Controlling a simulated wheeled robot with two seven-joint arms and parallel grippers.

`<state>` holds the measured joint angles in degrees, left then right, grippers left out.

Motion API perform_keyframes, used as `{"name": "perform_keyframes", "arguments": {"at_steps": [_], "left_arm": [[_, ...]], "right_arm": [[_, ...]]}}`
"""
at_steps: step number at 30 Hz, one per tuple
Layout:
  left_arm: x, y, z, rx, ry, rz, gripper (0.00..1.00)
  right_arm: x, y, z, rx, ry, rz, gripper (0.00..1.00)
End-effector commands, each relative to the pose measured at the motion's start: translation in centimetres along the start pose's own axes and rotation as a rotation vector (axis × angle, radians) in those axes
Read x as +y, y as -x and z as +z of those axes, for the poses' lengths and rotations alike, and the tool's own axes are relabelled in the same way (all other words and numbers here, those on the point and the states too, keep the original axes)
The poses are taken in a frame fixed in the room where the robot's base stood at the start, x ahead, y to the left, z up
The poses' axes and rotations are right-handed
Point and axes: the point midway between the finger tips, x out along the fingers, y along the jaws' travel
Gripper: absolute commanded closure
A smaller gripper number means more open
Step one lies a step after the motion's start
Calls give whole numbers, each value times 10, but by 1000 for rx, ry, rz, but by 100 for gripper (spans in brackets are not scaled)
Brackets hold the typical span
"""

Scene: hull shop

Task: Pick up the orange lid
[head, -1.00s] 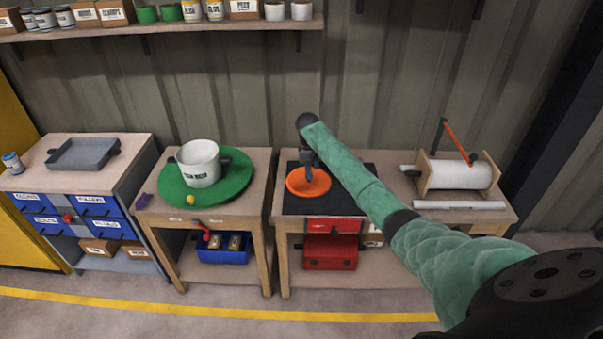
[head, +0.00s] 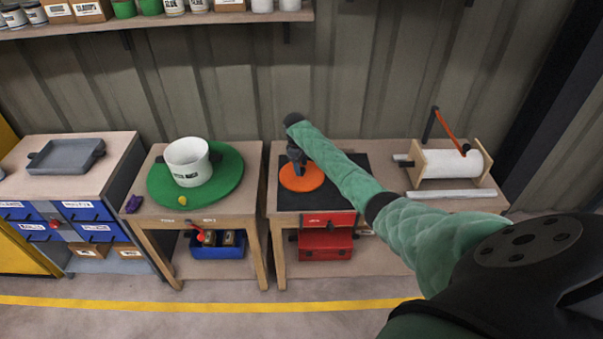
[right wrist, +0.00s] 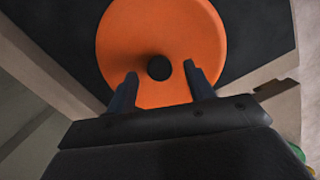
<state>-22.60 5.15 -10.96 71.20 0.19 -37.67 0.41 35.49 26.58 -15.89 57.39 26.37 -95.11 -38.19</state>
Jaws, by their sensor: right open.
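The orange lid (head: 302,178) is a round disc lying flat on a black mat (head: 345,196) on the middle-right bench. In the right wrist view the lid (right wrist: 200,35) fills the upper middle, with a dark round knob or hole (right wrist: 159,67) near its centre. My right gripper (head: 299,168) is over the lid, pointing down. In the right wrist view its two fingers (right wrist: 160,85) are apart, one on each side of the dark round part and a little short of it. Nothing is between the fingers. My left gripper is not in view.
A white bucket (head: 187,162) stands on a green round board (head: 225,176) on the bench to the left. A paper roll holder (head: 448,164) stands to the right. A grey tray (head: 67,156) lies far left. A red toolbox (head: 325,244) sits below the mat.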

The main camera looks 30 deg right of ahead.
Motion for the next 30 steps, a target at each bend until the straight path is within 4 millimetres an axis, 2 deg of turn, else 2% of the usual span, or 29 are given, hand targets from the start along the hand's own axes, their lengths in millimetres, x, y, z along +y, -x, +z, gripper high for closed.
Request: {"name": "perform_keyframes", "arguments": {"at_steps": [6, 14, 21, 30], "left_arm": [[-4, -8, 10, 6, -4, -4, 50], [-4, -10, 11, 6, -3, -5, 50], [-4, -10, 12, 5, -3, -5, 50], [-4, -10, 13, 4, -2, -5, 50]], "right_arm": [[0, -17, 0, 0, 0, 0, 47], [0, -19, 0, 0, 0, 0, 47], [0, -18, 0, 0, -1, 0, 94], [0, -17, 0, 0, 0, 1, 95]]}}
